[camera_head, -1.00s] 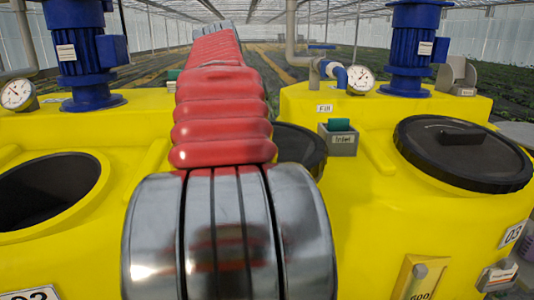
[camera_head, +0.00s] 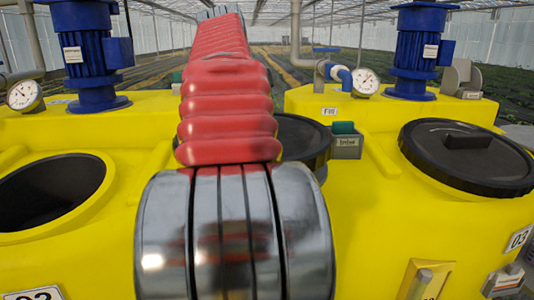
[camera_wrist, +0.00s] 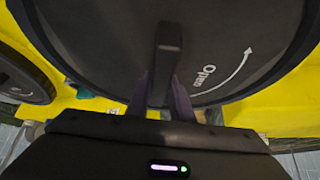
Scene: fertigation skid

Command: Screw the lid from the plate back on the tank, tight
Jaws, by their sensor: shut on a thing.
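A black round lid (camera_wrist: 240,45) fills most of the wrist view. It has a bar handle (camera_wrist: 168,50) and a pale curved arrow with the word "Open". My gripper (camera_wrist: 165,95) is shut on the bar handle, a finger on each side. In the head view, a black lid (camera_head: 303,140) shows partly behind my arm, in the middle; my gripper is hidden there. The yellow tank (camera_head: 80,265) at the left has an open dark round mouth (camera_head: 50,193). I cannot tell the lid's height or whether it touches anything below.
The right tank, marked 03, carries its own black lid (camera_head: 468,158). Blue motors (camera_head: 95,55) (camera_head: 416,50), gauges (camera_head: 24,95) (camera_head: 366,82) and a pipe (camera_head: 297,35) stand behind. A small labelled block (camera_head: 346,145) sits between the tanks. Another black lid (camera_wrist: 22,80) is at the wrist view's left.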

